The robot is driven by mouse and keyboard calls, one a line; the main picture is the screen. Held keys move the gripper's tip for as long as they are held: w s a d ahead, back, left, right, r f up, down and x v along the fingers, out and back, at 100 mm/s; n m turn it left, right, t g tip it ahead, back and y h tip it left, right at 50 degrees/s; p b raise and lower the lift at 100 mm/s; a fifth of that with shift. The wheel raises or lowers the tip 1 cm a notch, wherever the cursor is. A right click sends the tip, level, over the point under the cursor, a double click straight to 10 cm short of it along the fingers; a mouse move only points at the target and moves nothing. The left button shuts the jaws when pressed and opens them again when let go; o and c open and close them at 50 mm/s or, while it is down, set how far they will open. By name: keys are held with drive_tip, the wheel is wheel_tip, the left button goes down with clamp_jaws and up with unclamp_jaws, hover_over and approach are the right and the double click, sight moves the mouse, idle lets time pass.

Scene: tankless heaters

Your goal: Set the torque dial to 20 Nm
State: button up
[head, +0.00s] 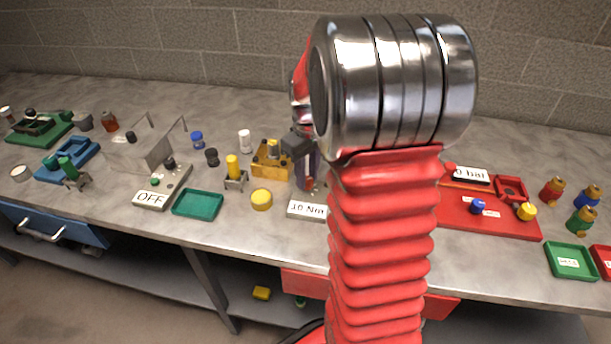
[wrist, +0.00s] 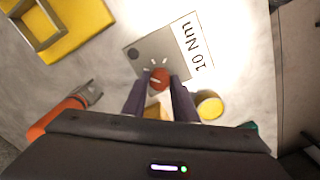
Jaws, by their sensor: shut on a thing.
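The torque dial (wrist: 160,76) is a small red knob on a grey plate (wrist: 146,50) with white tick marks around it. A white label reading 10 Nm (wrist: 194,42) is beside it on the plate; the label also shows in the head view (head: 307,210). My gripper (wrist: 160,86) has its dark fingers on both sides of the red knob and is shut on it. In the head view my gripper (head: 308,181) is low over the dial plate, partly hidden by my arm. The dial's pointer direction is hard to make out.
A round yellow cap (head: 261,199) and a yellow block (head: 270,165) stand left of the dial. A green tray (head: 198,204) and an OFF-labelled box (head: 163,188) are farther left. A red board (head: 500,222) lies to the right. A yellow frame (wrist: 60,28) is near the dial.

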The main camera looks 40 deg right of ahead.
drive_tip(key=m, duration=0.4)
drive_tip(key=shift+s+f+m, duration=0.1)
drive_tip(key=shift+s+m, duration=0.05)
drive_tip(key=shift+m, duration=0.25)
drive_tip(key=m, duration=0.3)
drive_tip(key=shift+m, duration=0.3)
drive_tip(key=m, duration=0.8)
drive_tip(key=shift+a+m, duration=0.1)
drive_tip(key=shift+m, duration=0.2)
drive_tip(key=o, duration=1)
drive_tip(key=shift+o, duration=0.2)
drive_tip(key=shift+r, duration=0.2)
